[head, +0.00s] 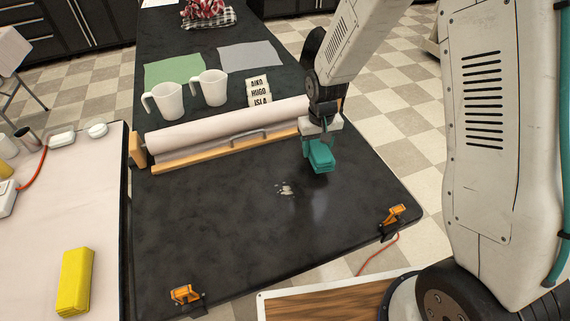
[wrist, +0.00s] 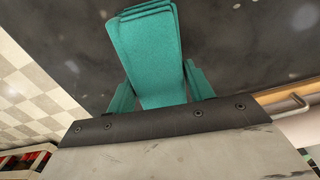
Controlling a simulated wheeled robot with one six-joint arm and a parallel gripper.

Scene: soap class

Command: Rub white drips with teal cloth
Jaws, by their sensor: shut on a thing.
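The folded teal cloth (head: 319,156) is held in my gripper (head: 319,140) above the right part of the dark table. In the wrist view the cloth (wrist: 148,55) sits between the teal fingers of my gripper (wrist: 155,85), which are shut on it. The white drips (head: 284,189) are a small pale patch on the tabletop, to the left of the cloth and nearer the front. The cloth is apart from the drips in the head view. I cannot tell whether the cloth touches the table.
A paper roll (head: 225,129) on a wooden holder (head: 222,154) lies just behind my gripper. Orange clamps (head: 186,295) grip the front edge.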

